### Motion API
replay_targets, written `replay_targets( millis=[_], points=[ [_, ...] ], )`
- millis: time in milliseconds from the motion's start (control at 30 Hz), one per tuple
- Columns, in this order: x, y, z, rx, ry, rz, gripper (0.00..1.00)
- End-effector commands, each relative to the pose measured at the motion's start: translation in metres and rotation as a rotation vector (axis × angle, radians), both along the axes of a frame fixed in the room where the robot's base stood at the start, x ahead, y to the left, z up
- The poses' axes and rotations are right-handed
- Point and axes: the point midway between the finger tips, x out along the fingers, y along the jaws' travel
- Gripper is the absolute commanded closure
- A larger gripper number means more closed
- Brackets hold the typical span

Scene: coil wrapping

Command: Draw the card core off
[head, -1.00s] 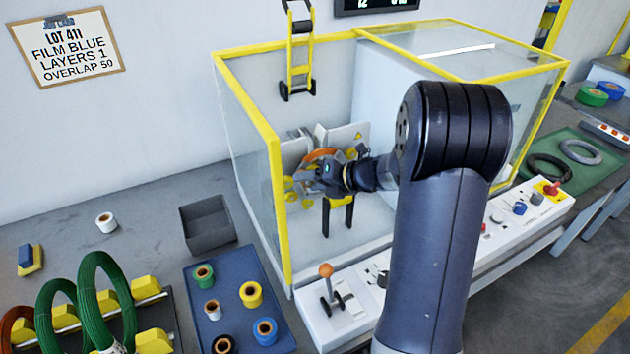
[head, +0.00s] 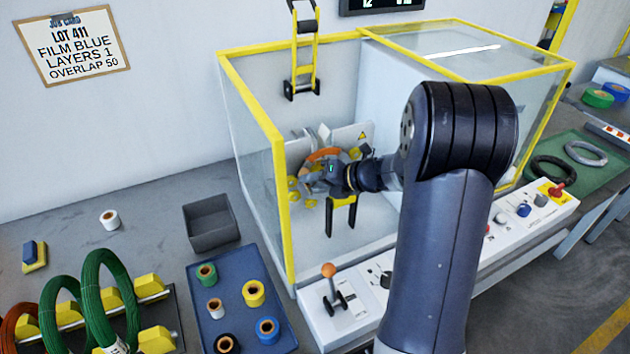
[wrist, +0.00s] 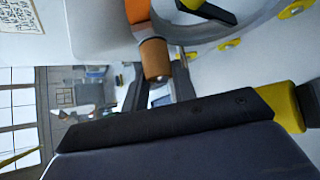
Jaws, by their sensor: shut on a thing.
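The card core (wrist: 155,59) is a short brown cylinder beside the orange coil (wrist: 137,12) in the wrist view. My gripper (wrist: 159,79) has its dark fingers on either side of the core's near end and is shut on it. In the head view my gripper (head: 325,174) is inside the yellow-framed enclosure, in front of the orange coil (head: 322,153). The core itself cannot be made out there, hidden by the gripper. A pale ring (wrist: 225,30) curves close to the right of the core in the wrist view.
The enclosure (head: 278,190) has clear walls and yellow edges close around my arm. A control panel (head: 345,310) with an orange-knobbed lever runs along its front. A blue tray (head: 232,290) of tape rolls, a grey open bin (head: 211,222) and green coils (head: 105,290) stand left.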

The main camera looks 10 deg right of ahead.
Motion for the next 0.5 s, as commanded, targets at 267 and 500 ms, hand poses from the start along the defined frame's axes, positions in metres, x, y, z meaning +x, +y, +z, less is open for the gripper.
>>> replay_targets(
  millis=[267,500],
  points=[
    [-0.009,-0.002,0.000,0.000,0.001,0.000,1.00],
    [-0.019,-0.004,0.000,0.001,0.001,0.000,1.00]
  ],
)
